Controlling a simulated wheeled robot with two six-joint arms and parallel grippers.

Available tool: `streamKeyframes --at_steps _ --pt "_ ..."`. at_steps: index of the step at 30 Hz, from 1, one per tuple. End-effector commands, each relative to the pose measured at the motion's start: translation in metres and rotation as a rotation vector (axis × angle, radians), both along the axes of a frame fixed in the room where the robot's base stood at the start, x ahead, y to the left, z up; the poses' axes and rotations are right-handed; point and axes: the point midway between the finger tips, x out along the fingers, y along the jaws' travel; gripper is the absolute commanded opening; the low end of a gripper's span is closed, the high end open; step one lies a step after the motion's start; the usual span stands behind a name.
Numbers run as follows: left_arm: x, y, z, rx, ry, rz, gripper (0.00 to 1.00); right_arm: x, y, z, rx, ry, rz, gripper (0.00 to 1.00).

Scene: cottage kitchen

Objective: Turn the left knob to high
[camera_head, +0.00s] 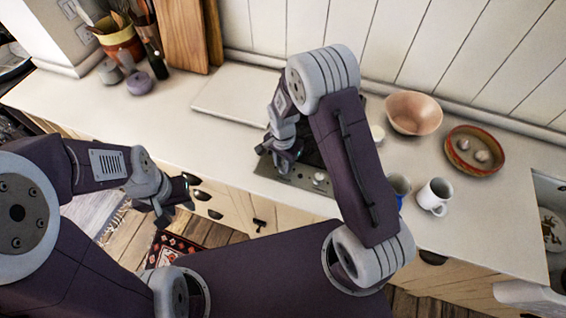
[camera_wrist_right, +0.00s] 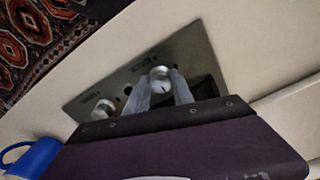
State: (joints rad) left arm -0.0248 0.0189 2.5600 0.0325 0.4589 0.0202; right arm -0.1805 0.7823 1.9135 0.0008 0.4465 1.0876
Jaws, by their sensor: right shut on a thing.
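The hob's steel control panel (camera_head: 300,178) is at the counter's front edge, with a right knob (camera_head: 320,179) in clear view. In the right wrist view the left knob (camera_wrist_right: 160,76) is a pale round knob with a dark mark on its face. My right gripper (camera_wrist_right: 161,92) has its two fingers on either side of that knob, shut on it. In the head view my right gripper (camera_head: 285,164) hides the left knob. The right knob also shows in the wrist view (camera_wrist_right: 103,108), apart from the fingers. My left gripper (camera_head: 172,207) hangs in front of the drawers, away from the counter; its jaw opening is unclear.
A white mug (camera_head: 434,196) and a partly hidden blue mug (camera_head: 399,184) stand right of the hob. A pink bowl (camera_head: 413,112) and a red-brown dish (camera_head: 474,150) are behind them. A pale board (camera_head: 235,95) lies left of the hob.

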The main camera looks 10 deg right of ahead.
Motion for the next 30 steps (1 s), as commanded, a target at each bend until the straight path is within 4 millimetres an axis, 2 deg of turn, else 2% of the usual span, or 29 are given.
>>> streamKeyframes --at_steps 11,30 --pt "0.0000 0.0000 0.0009 0.000 0.000 0.000 0.36 0.0009 -0.0005 0.0017 0.000 -0.003 0.122 0.00" --pt "0.0001 0.0000 0.0024 0.000 0.000 0.000 0.36 0.0011 -0.0023 0.0026 -0.001 -0.007 0.711 0.00"
